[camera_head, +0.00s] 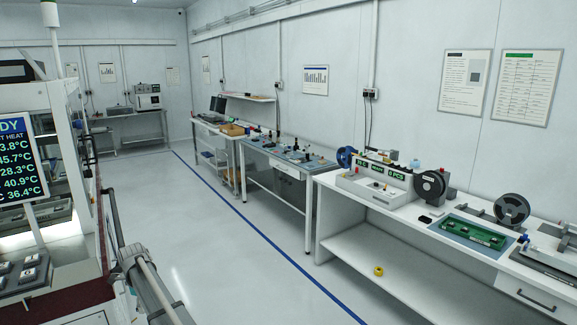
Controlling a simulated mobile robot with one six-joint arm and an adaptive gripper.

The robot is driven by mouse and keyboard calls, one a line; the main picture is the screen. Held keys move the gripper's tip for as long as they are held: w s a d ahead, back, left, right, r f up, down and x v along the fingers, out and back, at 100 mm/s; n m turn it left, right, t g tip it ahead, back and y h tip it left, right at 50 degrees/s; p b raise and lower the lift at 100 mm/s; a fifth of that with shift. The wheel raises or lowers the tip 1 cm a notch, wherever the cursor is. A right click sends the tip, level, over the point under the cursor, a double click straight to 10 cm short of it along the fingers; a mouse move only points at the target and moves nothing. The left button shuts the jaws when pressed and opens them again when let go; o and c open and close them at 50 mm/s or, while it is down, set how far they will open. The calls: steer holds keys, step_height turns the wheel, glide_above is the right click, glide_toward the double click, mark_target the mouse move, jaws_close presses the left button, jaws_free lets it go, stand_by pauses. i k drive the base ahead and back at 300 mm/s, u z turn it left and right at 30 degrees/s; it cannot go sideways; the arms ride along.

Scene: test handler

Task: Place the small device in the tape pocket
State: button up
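My gripper is not in this view. A taping unit with reels stands on the white bench at the right. It has a blue reel (346,157), a black reel (431,187) and a white housing (372,190) with small green displays. I cannot make out a tape pocket at this distance. I cannot pick out the small device for certain. A small black item (425,218) lies on the bench in front of the black reel.
A green circuit board (468,234) lies on a blue mat, with another reel (511,209) behind it. A status screen (20,165) stands at left. The floor aisle (215,235) between machine and benches is clear.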

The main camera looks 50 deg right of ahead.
mark_target(400, 167)
steer(key=z, duration=0.25)
steer(key=i, duration=0.25)
steer(key=z, duration=1.8)
steer(key=i, duration=0.25)
steer(key=z, duration=0.65)
steer(key=i, duration=1.55)
steer(key=u, duration=0.5)
